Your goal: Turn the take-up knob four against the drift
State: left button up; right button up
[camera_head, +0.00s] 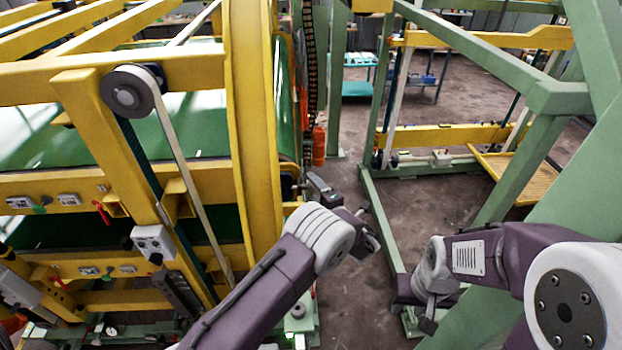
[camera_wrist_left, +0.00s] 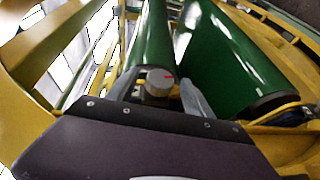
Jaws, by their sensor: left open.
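A grey round knob (camera_wrist_left: 158,84) with a short red mark on its face shows in the left wrist view. It sits in front of green rollers. My left gripper (camera_wrist_left: 157,92) is open, with one grey finger on each side of the knob; I cannot tell whether either finger touches it. In the head view my left gripper (camera_head: 322,188) is beside the yellow frame's right edge, and the knob cannot be made out there. My right gripper (camera_head: 428,318) is low by the green frame, partly hidden by its own arm, and its fingers are not clear.
The yellow machine frame (camera_head: 255,130) with a green belt fills the left. A green steel frame (camera_head: 375,215) stands on the right. Bare floor (camera_head: 345,290) lies between them. An orange cylinder (camera_head: 319,145) stands behind the left gripper.

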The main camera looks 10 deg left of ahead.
pick_arm(q)
jog(key=shift+x, duration=0.9)
pick_arm(e)
jog(key=shift+r, duration=0.45)
pick_arm(q)
jog(key=shift+s, duration=0.1)
jog(key=shift+c, duration=0.3)
